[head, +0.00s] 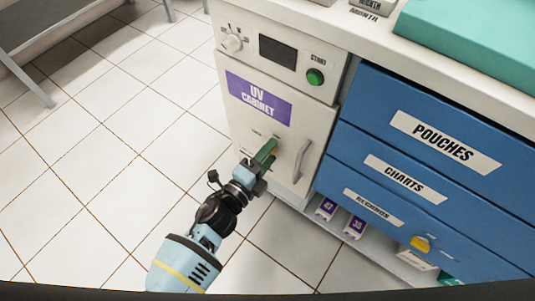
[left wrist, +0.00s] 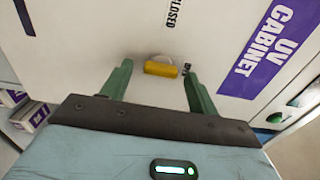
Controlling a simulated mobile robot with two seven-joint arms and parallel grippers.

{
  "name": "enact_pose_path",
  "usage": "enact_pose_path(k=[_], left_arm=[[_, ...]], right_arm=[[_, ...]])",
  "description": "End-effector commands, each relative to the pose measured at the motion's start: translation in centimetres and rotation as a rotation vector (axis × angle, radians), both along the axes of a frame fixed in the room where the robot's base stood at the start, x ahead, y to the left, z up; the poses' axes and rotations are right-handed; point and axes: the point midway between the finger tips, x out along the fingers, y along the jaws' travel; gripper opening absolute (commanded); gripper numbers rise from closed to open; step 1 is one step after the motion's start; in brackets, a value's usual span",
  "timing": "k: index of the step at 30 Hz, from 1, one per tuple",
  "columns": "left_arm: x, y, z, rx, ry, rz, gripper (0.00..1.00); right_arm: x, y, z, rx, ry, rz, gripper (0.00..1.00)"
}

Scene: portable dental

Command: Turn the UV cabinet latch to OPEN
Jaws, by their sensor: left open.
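The UV cabinet (head: 230,119) is a white unit with a purple label, and its front also fills the left wrist view (left wrist: 110,40). The latch (left wrist: 160,69) is a small yellow bar on a round base on the cabinet front. In the left wrist view it lies across the picture between my left gripper's two green fingers (left wrist: 158,84). The fingers are apart, one on each side of it, with visible gaps. The word CLOSED shows above the latch. In the head view my left gripper (head: 265,157) is at the door and mostly hides the latch. My right gripper is not in view.
A grey door handle (head: 302,160) stands just right of my left gripper. A dial (head: 233,43) and green START button (head: 316,77) are above. Blue drawers (head: 420,150) adjoin at right.

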Motion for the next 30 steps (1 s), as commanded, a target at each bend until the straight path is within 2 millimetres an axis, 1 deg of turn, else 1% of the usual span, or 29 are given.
enact_pose_path(k=[5,8,15,18,23,30], left_arm=[[-0.5,0.3,0.0,0.000,0.001,0.000,0.60],[-1.5,1.1,0.0,0.001,0.002,0.000,0.60],[-4.6,3.3,0.1,0.000,0.001,0.000,0.60],[-5.5,4.0,0.0,0.000,0.001,0.000,0.60],[-6.3,4.6,0.0,0.001,0.001,0.001,0.60],[-6.3,4.6,0.0,0.000,0.000,0.000,0.60]], right_arm=[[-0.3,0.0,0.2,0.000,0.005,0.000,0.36],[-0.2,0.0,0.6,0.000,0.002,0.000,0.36],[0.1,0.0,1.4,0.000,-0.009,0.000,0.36],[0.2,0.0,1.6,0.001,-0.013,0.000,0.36],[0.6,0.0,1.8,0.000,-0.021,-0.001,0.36],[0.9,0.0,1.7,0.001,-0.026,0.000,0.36]])
